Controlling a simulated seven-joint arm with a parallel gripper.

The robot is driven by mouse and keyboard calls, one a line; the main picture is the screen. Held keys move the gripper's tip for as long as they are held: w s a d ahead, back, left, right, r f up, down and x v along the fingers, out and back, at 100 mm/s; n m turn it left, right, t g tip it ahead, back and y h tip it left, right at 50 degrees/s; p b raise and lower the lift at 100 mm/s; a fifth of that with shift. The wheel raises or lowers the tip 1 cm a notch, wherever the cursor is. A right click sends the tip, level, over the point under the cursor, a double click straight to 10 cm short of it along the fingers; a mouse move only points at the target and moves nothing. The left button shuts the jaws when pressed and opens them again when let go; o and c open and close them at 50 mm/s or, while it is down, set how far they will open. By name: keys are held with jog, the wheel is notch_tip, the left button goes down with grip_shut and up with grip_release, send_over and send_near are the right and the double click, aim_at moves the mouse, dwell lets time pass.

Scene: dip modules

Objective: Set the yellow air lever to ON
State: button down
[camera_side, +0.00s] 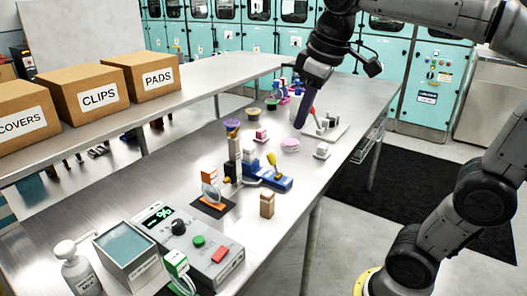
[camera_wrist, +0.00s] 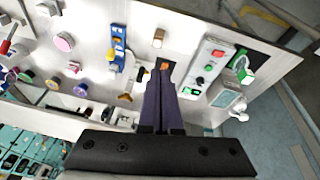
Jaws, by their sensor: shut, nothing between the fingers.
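The yellow lever (camera_side: 272,159) stands on a blue module (camera_side: 272,181) near the middle of the metal table in the side view. In the wrist view the blue module (camera_wrist: 118,42) lies left of my fingers, with a small yellow part (camera_wrist: 111,55) on its left edge. Its ON and OFF marks are too small to read. My gripper (camera_side: 299,125) hangs above the table, behind and to the right of the lever in the side view, apart from it. Its long dark fingers are together in the wrist view (camera_wrist: 163,75), with nothing between them.
A tan block (camera_side: 267,205) and an orange-based mirror stand (camera_side: 211,190) are in front. A grey control box (camera_side: 205,250) and a pump bottle (camera_side: 78,270) are at the near end. Boxes (camera_side: 88,92) line the back shelf.

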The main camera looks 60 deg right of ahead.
jog(key=w+d+r+g, duration=0.1)
jog(key=w+d, duration=0.2)
jog(key=w, duration=0.4)
jog(key=m+g, duration=0.1)
jog(key=g, duration=0.1)
send_over(272, 160)
jog(key=w+a, duration=0.3)
notch_tip(272, 160, down, 6)
jog(key=w+d+f+g, duration=0.1)
jog(key=d+f, duration=0.3)
jog(key=f, duration=0.2)
jog(key=shift+w+f+m+g+y, duration=0.3)
jog(key=shift+w+m, duration=0.05)
jog(key=shift+m, duration=0.05)
jog(key=f, duration=0.6)
jog(key=s+f, duration=0.1)
jog(key=f, duration=0.3)
jog(key=shift+r, duration=0.1)
